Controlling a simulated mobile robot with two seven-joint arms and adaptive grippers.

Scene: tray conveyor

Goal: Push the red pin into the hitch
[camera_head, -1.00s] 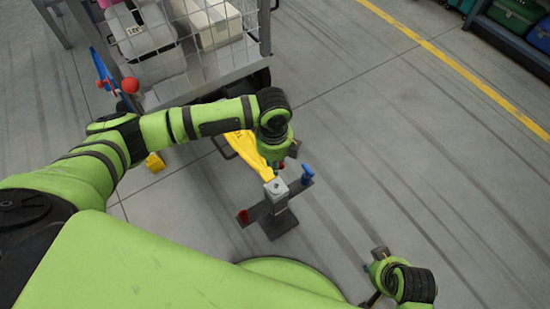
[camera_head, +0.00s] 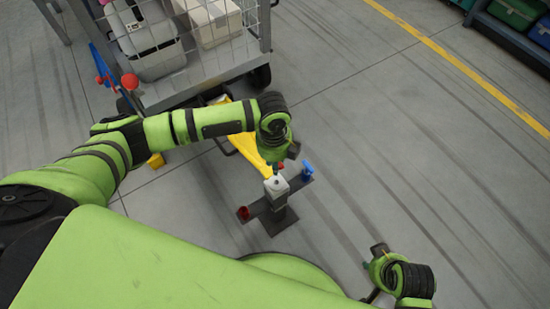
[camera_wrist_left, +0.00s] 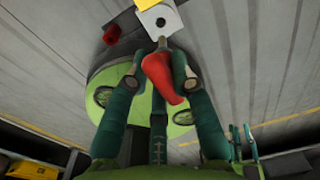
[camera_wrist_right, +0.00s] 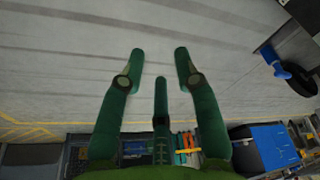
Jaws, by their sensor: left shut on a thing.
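The red pin (camera_wrist_left: 165,80) is between the fingers of my left gripper (camera_wrist_left: 160,80) in the left wrist view, its thin dark end pointing at the hitch. The hitch (camera_head: 276,186) is a grey block on a post; its top with a dark round hole shows in the left wrist view (camera_wrist_left: 153,22). The pin's end appears near the block's edge, beside the hole; I cannot tell its height above it. In the head view my left gripper (camera_head: 279,162) is just above the hitch, mostly hidden by the wrist. My right gripper (camera_wrist_right: 160,62) is open and empty.
A yellow drawbar (camera_head: 250,153) runs from the wire cart (camera_head: 215,72) to the hitch. A dark crossbar on the post carries a red cup (camera_head: 243,213) and a blue part (camera_head: 307,172). The floor to the right is clear up to the yellow line (camera_head: 470,75).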

